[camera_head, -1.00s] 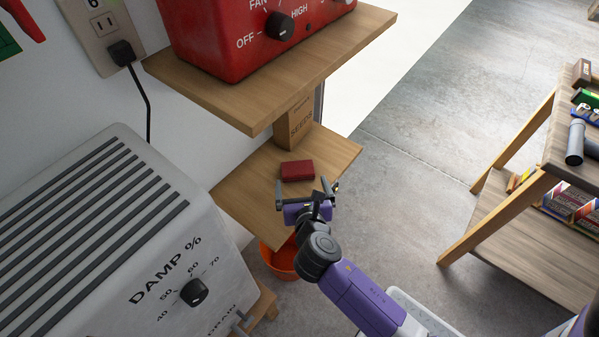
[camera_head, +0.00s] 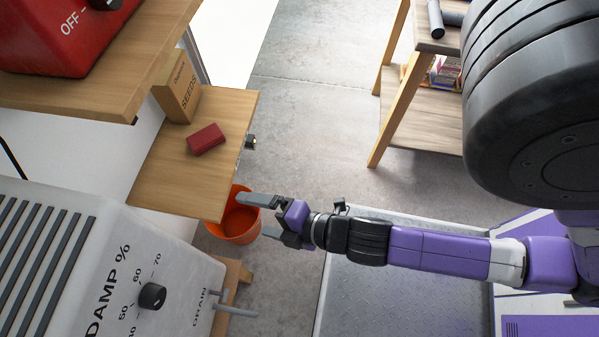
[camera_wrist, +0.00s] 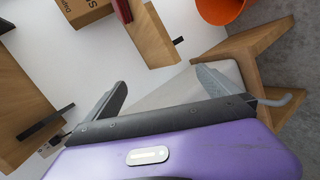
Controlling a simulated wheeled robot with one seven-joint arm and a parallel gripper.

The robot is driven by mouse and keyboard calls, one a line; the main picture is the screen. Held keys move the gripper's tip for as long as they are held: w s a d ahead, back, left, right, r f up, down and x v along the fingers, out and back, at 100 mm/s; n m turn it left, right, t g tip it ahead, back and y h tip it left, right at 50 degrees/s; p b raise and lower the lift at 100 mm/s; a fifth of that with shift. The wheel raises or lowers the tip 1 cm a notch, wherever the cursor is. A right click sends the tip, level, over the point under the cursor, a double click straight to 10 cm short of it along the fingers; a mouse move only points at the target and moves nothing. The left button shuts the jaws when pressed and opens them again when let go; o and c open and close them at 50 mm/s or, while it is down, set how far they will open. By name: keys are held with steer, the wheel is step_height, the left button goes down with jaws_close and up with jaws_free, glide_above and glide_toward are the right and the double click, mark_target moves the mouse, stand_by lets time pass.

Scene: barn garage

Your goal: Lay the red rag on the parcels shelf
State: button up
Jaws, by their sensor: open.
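The red rag (camera_head: 206,139), a folded dark-red block, lies on the lower wooden shelf (camera_head: 160,182), beside a brown seeds box (camera_head: 179,88). In the wrist view an edge of the rag (camera_wrist: 122,10) shows at the top, beside the seeds box (camera_wrist: 84,10). My gripper (camera_head: 258,217) is open and empty, its fingers pointing left, apart from the rag and out past the shelf's right front corner. Its fingers also show in the wrist view (camera_wrist: 158,90) with nothing between them.
An orange bucket (camera_head: 236,222) stands on the floor below the shelf, near my fingers. A white dehumidifier (camera_head: 110,270) is at lower left. A red heater (camera_head: 60,35) sits on the upper shelf (camera_head: 130,75). A wooden rack (camera_head: 424,118) stands at right; floor between is clear.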

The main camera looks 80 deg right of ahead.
steer(key=s+a+r+m+t+y, duration=0.1)
steer(key=s+r+m+t+y, duration=0.1)
steer(key=s+r+m, duration=0.7)
step_height(320, 180, up, 4)
steer(key=m, duration=0.4)
steer(key=shift+a+r+m+t, duration=0.25)
steer(key=shift+a+m+t, duration=0.05)
steer(key=shift+a+m, duration=0.1)
step_height(320, 180, up, 15)
steer(key=p, duration=1.5)
steer(key=shift+r, duration=0.1)
